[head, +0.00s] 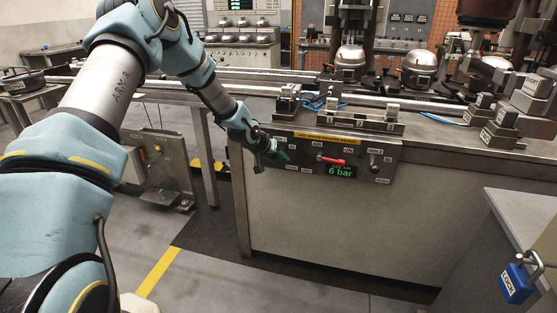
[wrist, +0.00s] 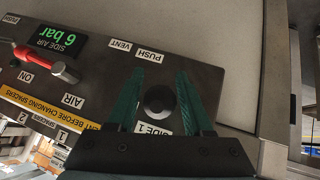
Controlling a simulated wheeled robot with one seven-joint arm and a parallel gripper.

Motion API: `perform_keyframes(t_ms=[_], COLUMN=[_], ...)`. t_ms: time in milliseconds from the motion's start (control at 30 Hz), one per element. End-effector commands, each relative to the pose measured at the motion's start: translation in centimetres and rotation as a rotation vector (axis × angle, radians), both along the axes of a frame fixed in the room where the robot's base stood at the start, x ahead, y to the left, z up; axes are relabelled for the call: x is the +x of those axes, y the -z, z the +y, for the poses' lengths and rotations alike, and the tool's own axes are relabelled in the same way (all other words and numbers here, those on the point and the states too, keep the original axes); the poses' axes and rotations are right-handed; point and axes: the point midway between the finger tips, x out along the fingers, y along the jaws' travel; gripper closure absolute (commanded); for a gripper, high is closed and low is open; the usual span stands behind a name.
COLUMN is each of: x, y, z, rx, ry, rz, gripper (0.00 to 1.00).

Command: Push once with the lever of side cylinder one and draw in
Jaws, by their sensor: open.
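In the wrist view the picture is upside down. The lever marked SIDE 1 shows there as a dark round knob (wrist: 158,101), seen nearly end-on. My gripper (wrist: 167,70) is open, its green fingers on either side of the knob; I cannot tell if they touch it. The labels PUSH and VENT (wrist: 135,50) are on the panel beyond the fingertips. In the head view my gripper (head: 283,156) is at the left end of the control panel (head: 347,172) and hides this lever. Which way the lever is set is unclear.
A red air lever (head: 332,160) and a "6 bar" display (head: 340,171) are mid-panel. A second dark lever (head: 374,161) is at the right. Numbered spacers sit in a rack (head: 350,122) above. A blue padlock (head: 518,280) hangs at lower right.

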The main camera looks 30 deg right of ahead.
Motion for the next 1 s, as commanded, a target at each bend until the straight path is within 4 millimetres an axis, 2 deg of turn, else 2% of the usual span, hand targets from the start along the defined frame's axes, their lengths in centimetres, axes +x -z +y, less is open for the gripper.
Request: perform_keyframes(t_ms=[533,700,1000], x=[-2.6,-3.0,-3.1], y=[-6.7,-7.6,-7.7], z=[5.7,6.5,6.5], rx=[-0.002,0.0,0.0], ry=[-0.002,-0.001,0.0], rz=[-0.002,-0.001,0.0], gripper=[0.49,0.49,0.49])
